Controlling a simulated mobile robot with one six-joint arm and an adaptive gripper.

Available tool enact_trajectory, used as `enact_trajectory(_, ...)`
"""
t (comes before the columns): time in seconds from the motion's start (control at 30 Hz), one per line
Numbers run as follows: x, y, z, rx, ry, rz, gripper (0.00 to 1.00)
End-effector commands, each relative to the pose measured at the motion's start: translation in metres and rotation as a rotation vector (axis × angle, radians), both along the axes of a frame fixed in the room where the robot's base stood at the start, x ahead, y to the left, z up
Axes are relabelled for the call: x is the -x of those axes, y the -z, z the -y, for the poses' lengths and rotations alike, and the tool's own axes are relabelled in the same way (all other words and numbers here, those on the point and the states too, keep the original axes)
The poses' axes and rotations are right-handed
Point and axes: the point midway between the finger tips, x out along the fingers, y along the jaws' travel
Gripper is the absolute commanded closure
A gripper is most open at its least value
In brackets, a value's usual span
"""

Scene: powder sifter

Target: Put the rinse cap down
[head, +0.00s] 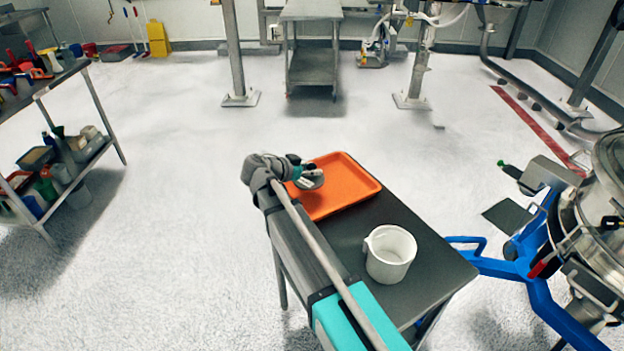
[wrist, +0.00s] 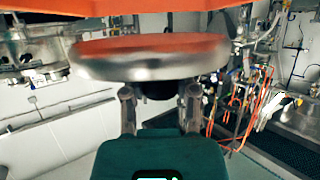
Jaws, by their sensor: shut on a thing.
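The rinse cap (wrist: 150,58) is a round, shiny metal disc with a dark knob in the wrist view. My gripper (wrist: 160,92) is shut on the knob, one finger on each side. In the head view the grey cap (head: 312,182) is at the end of my arm, over the left part of the orange tray (head: 345,197). The tray's orange also fills the top of the wrist view (wrist: 150,8). Whether the cap touches the tray cannot be told. My gripper (head: 303,171) is small and partly hidden in the head view.
The tray lies on the far end of a dark table (head: 418,268). A white pitcher (head: 390,254) stands on the near part. A blue-framed metal machine (head: 590,225) is at the right. The tray's right half is bare. A shelf rack (head: 75,150) stands far left.

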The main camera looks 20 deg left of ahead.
Motion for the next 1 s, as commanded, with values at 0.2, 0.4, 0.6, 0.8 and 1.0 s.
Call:
enact_trajectory(0.2,-0.002,0.023,-0.002,0.0,0.0,0.0,1.0)
enact_trajectory(0.4,-0.002,0.033,-0.002,0.0,0.0,0.0,1.0)
enact_trajectory(0.6,-0.002,0.033,-0.002,0.0,0.0,0.0,1.0)
enact_trajectory(0.8,-0.002,0.033,-0.002,0.0,0.0,0.0,1.0)
enact_trajectory(1.0,-0.002,0.038,-0.002,0.0,0.0,0.0,1.0)
